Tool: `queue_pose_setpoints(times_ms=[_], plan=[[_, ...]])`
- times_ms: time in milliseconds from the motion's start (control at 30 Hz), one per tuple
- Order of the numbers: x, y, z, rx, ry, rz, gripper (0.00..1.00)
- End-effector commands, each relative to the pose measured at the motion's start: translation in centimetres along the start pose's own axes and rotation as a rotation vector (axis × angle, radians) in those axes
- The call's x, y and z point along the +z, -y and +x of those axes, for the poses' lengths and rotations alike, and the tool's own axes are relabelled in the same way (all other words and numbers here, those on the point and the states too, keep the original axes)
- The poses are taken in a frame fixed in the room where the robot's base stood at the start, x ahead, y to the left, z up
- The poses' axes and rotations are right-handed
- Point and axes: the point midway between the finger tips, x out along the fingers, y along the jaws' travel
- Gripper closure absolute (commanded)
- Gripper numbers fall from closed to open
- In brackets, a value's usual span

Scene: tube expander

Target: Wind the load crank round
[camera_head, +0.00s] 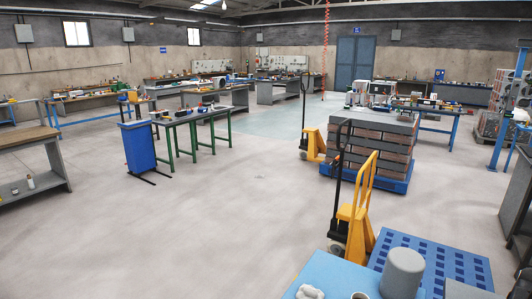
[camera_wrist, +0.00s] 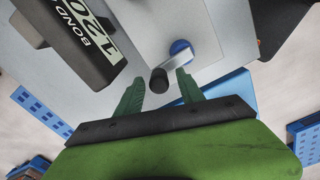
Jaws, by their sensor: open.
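In the wrist view, the crank has a blue round hub (camera_wrist: 180,46) on a pale grey face and a short arm leading to a black knob (camera_wrist: 158,80). My gripper (camera_wrist: 160,77) has two green fingers, open, pointing at this face. The knob shows between the two fingertips, with a gap visible on each side. I cannot tell how far the fingertips are from it in depth. In the head view I cannot make out the crank or my gripper.
In the head view, a yellow pallet truck (camera_head: 356,215) and a loaded blue pallet (camera_head: 365,180) stand at right. The floor (camera_head: 200,230) at centre left is clear.

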Motion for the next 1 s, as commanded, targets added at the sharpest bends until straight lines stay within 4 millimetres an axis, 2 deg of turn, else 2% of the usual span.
queue_pose_setpoints(times_ms=[33, 533, 867, 933, 1000], plan=[[0.0, 0.0, -1.1, 0.0, 0.0, 0.0, 0.55], [0.0, 0.0, -5.7, 0.0, 0.0, 0.0, 0.55], [0.0, 0.0, -5.8, 0.0, 0.0, 0.0, 0.55], [-0.8, 0.0, -5.8, 0.0, 0.0, -0.013, 0.55], [-3.4, 0.1, -5.8, 0.0, -0.001, -0.051, 0.55]])
